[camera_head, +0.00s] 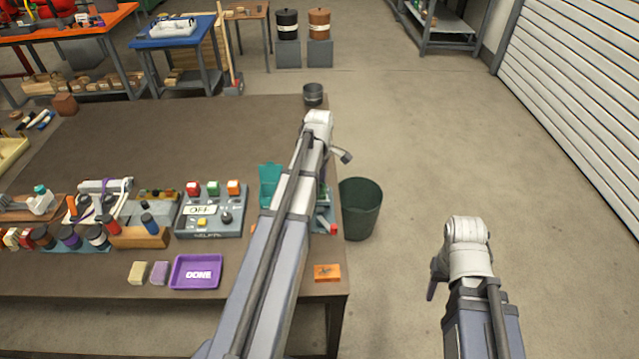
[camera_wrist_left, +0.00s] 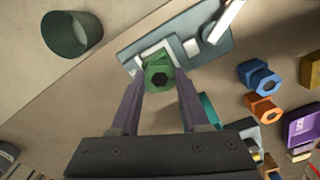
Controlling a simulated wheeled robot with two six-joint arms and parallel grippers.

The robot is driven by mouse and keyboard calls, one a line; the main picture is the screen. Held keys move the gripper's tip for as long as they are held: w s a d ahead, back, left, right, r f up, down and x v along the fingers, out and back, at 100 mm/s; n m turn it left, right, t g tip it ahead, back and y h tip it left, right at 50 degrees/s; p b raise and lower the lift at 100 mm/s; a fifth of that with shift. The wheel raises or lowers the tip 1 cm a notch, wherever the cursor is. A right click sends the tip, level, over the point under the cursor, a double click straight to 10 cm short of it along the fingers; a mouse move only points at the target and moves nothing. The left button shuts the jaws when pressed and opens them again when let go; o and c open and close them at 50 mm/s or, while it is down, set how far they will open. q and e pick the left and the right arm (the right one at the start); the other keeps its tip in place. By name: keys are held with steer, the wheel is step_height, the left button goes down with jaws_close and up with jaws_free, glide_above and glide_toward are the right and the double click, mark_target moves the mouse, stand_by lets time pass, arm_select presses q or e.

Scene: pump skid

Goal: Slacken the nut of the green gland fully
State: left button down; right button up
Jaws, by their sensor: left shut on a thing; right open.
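The green gland's nut (camera_wrist_left: 158,76) shows in the left wrist view as a green hexagonal piece with a dark centre, in front of a pale fitting on a grey-blue base (camera_wrist_left: 208,48). My left gripper (camera_wrist_left: 160,88) is shut on it, one purple finger at each side. In the head view my left arm covers most of the gland and the gripper; only part of the base (camera_head: 325,222) shows beside the arm. My right gripper (camera_head: 433,290) is open and empty over the floor, right of the table, mostly hidden by its wrist.
A panel with coloured buttons (camera_head: 212,212), a purple tray marked DONE (camera_head: 196,286) and an orange block (camera_head: 327,273) are on the table (camera_head: 170,125). Blue (camera_wrist_left: 259,75) and orange (camera_wrist_left: 264,108) hexagonal pieces show in the wrist view. A green bin (camera_head: 360,208) stands right of the table.

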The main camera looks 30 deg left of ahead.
arm_select(q)
steer(key=n, duration=0.4)
steer(key=shift+n, duration=0.6)
steer(key=shift+c, duration=1.9)
jaws_free()
steer(key=shift+r, duration=0.1)
step_height(320, 180, up, 8)
steer(key=p, duration=0.8)
steer(key=shift+f, duration=0.2)
